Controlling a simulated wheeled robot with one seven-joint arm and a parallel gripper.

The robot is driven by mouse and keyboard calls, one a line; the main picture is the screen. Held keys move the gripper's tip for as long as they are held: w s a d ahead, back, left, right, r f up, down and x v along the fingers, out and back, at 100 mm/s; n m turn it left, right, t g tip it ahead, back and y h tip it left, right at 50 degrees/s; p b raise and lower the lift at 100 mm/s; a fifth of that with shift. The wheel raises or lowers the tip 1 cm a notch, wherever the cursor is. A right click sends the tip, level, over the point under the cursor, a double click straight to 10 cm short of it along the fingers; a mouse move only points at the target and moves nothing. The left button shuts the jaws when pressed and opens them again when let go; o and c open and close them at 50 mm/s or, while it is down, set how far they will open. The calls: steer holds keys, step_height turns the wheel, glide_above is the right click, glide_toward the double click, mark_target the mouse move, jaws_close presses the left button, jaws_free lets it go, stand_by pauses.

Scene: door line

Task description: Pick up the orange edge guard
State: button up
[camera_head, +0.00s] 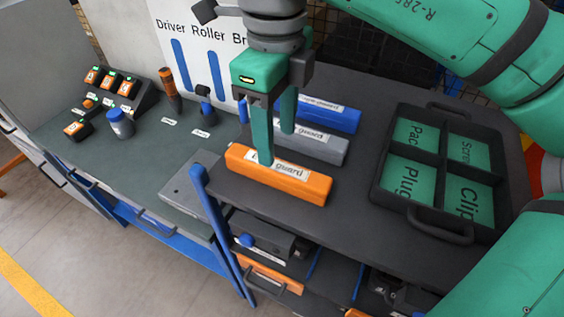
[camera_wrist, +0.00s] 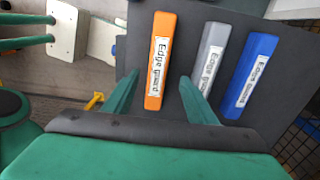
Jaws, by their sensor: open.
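The orange edge guard (camera_head: 282,179) is a long block with a white label, lying on the dark tabletop near its front edge. It also shows in the wrist view (camera_wrist: 160,62), upper middle. My gripper (camera_head: 273,142) points down, and its green fingers overlap the guard's far side in the head view. In the wrist view my gripper (camera_wrist: 157,85) is open, with the two fingers apart and the guard's lower end between their lines. Nothing is held. Whether the fingers touch the guard cannot be told.
A grey edge guard (camera_head: 318,146) and a blue edge guard (camera_head: 335,116) lie behind the orange one. A black divided tray (camera_head: 375,190) with green compartments stands to the right. A green bench (camera_head: 160,155) with orange items is at the left.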

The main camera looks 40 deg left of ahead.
mark_target(276, 165)
steer(key=shift+s+d+f, duration=0.1)
steer(key=shift+s+f, duration=0.1)
steer(key=shift+f, duration=0.5)
steer(key=shift+s+f, duration=0.2)
steer(key=shift+f, duration=0.5)
step_height(276, 165, down, 5)
steer(key=shift+w, duration=0.15)
steer(key=shift+c, duration=0.4)
steer(key=c, duration=1.1)
